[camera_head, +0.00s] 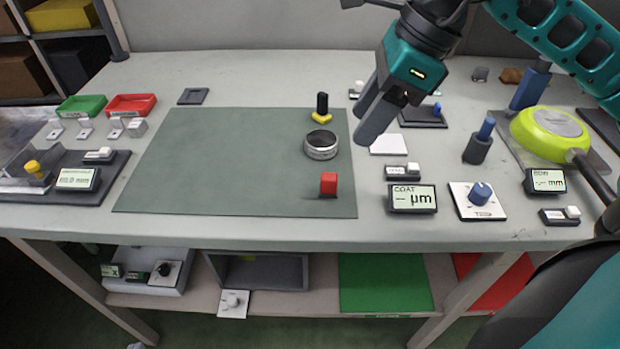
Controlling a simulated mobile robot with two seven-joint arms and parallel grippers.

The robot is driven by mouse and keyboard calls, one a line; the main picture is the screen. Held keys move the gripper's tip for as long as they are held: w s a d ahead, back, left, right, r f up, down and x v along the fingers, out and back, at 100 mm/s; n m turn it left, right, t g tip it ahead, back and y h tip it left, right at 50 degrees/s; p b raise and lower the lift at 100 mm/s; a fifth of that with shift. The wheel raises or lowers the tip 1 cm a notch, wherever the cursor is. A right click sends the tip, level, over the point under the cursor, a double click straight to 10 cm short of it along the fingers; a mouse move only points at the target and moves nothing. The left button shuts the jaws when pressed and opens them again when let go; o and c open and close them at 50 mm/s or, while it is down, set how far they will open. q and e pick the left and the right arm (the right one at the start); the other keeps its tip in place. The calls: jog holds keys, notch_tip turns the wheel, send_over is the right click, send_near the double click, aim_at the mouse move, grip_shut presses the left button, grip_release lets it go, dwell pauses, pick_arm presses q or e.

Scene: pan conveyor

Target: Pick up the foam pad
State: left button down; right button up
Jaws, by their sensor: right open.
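A thin white square pad (388,145) lies flat on the table, just right of the green mat. It looks like the foam pad, though I cannot be sure of its material. My right gripper (370,112) is open and points down and left, its fingers up and left of the white pad. In the picture the nearer fingertip comes close to the pad's left corner, and nothing shows between the fingers. My left gripper is out of view.
The green mat (230,165) holds a metal ring (321,145), a red block (328,184) and a black-handled yellow piece (322,107). A COAT display (412,198) and a blue knob (480,193) stand in front. A lime pan (550,133) is at right.

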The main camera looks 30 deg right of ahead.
jog(key=b, duration=0.1)
send_over(330, 175)
jog(key=s+d, duration=0.1)
jog(key=d, duration=0.1)
notch_tip(330, 175, down, 6)
jog(key=shift+s+f, duration=0.1)
jog(key=shift+s, duration=0.05)
jog(key=shift+b+x, duration=0.4)
jog(key=shift+x, duration=2.7)
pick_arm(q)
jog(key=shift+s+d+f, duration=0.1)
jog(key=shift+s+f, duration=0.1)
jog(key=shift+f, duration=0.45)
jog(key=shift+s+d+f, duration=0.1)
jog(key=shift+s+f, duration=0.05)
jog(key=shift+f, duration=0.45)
pick_arm(e)
jog(key=shift+s, duration=0.1)
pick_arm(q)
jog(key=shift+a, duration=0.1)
pick_arm(e)
jog(key=shift+c, duration=0.2)
jog(key=shift+c, duration=1.4)
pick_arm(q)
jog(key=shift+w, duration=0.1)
pick_arm(e)
grip_shut()
